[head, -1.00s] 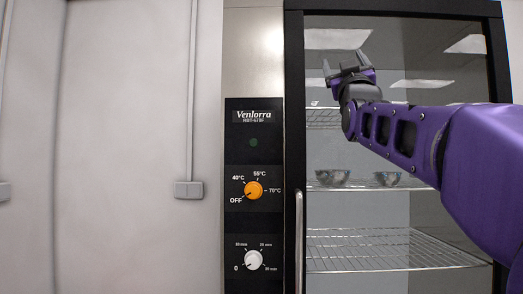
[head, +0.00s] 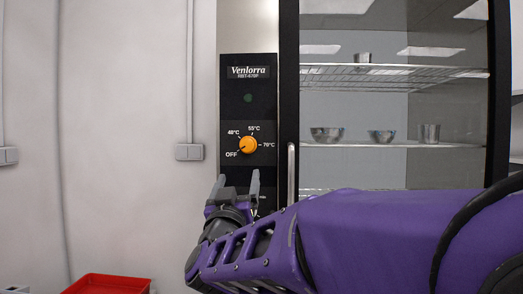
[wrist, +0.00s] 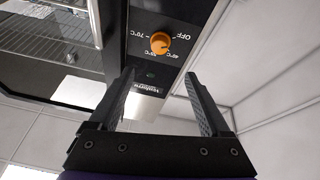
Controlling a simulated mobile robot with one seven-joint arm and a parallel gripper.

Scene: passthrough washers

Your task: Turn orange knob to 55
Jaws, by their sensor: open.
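The orange knob (head: 248,145) sits on the black control panel (head: 235,100), with OFF, 40°C, 55°C and 70°C marked around it. Its pointer seems to be toward OFF at the lower left. In the wrist view, which shows the panel upside down, the orange knob (wrist: 160,43) lies beyond the fingertips, roughly centred between them. My gripper (head: 237,181) is open and empty, just below the knob in the head view, with its fingers pointing up. The gripper also shows in the wrist view (wrist: 160,78), apart from the knob.
The glass door and its vertical handle (head: 291,175) stand right of the panel. Metal bowls (head: 327,134) sit on shelves behind the glass. A wall switch (head: 189,152) is at the left, and a red tray (head: 108,285) lies at the lower left. My arm covers the panel's lower part.

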